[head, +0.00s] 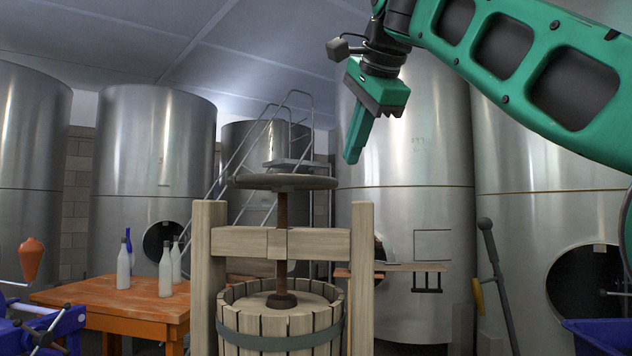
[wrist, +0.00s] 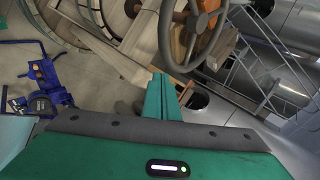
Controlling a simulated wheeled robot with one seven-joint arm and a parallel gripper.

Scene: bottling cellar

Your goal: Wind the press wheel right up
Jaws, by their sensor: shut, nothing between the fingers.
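The press wheel (head: 286,182) is a dark flat handwheel on top of a rusty screw (head: 282,230) that passes through the wooden crossbeam (head: 240,243). It sits well above the beam. Below, the screw's foot is at the pale lid inside the slatted basket (head: 280,325). In the wrist view the wheel (wrist: 165,40) shows its rim and spokes at the upper middle. My gripper (head: 352,158) is above and to the right of the wheel, apart from it, fingers together and pointing down. In the wrist view my closed fingers (wrist: 160,85) are below the wheel's rim in the picture.
An orange table (head: 110,298) with several bottles stands at the left. Steel tanks (head: 150,140) line the back. A metal stair (head: 262,140) rises behind the wheel. A dark lever (head: 497,270) stands right of the press. The air around the wheel looks clear.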

